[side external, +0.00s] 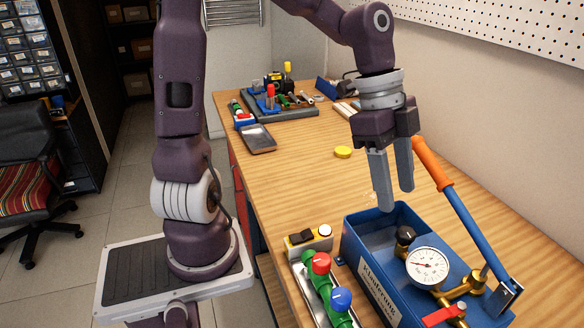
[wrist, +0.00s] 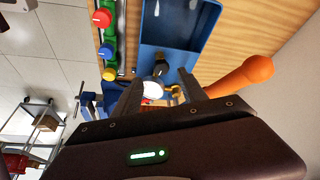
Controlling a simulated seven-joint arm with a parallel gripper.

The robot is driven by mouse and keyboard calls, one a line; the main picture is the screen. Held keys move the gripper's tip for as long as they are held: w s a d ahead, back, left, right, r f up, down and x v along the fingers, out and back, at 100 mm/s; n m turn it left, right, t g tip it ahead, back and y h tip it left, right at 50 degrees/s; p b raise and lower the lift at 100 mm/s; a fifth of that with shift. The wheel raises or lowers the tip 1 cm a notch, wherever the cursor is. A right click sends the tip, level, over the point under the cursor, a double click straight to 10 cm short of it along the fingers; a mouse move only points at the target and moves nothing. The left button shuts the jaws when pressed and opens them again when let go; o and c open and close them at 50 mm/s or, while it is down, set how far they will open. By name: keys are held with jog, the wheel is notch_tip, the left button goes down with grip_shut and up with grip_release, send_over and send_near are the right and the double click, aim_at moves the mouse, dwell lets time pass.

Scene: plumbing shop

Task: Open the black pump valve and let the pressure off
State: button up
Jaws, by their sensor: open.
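The black pump valve knob (side external: 405,235) sits on the blue test pump (side external: 362,262), beside the white-faced pressure gauge (side external: 428,266). In the wrist view the knob (wrist: 160,68) is small and dark, just above the gauge (wrist: 153,90) and between my fingers. My gripper (side external: 394,200) is open and empty, pointing down above the pump's blue tank. Its fingertips are above the knob and apart from it. The gauge needle is too small to read surely. Whether the valve is open or shut cannot be told.
The pump lever with its orange grip (side external: 432,165) rises close to the right of my gripper. A red handle (side external: 443,315) sits on brass fittings in front. Green valves with red and blue knobs (side external: 321,263) stand left of the pump. The bench behind is mostly clear around a yellow disc (side external: 343,152).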

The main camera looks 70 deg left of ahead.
jog(key=s+a+r+n+t+y, duration=0.1)
jog(key=s+a+n+t+y, duration=0.1)
jog(key=s+n, duration=0.4)
jog(key=s+a+r+n+t+y, duration=0.1)
jog(key=s+a+r+n+t, duration=0.1)
jog(key=s+n, duration=0.5)
jog(key=shift+s+a+r+y, duration=0.15)
jog(key=shift+s+r+y, duration=0.2)
jog(key=shift+s, duration=0.95)
jog(key=shift+s, duration=0.15)
dwell(0.7)
